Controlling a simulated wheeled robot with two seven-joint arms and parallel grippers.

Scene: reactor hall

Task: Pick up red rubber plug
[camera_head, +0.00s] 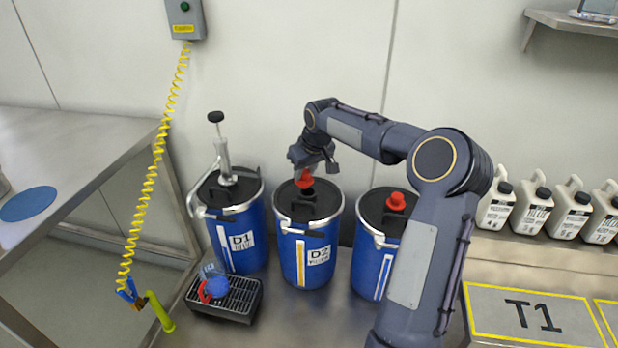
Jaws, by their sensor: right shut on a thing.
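A red rubber plug (304,180) is held in my right gripper (308,168), just above the black lid of the middle blue drum (305,252), labelled D2. A dark opening in that lid shows just below and beside the plug. My right gripper points down and is shut on the plug; the fingertips are small and partly hidden. A second red plug (396,201) sits on the lid of the right blue drum (371,268), which my right arm partly covers. My left gripper is not in view.
The left drum D1 (241,250) has a hand pump (224,160) on its lid. A black drip tray (241,300) with a blue-capped bottle stands in front. A coiled yellow cable (150,180) hangs at left. White jugs (533,205) line the right.

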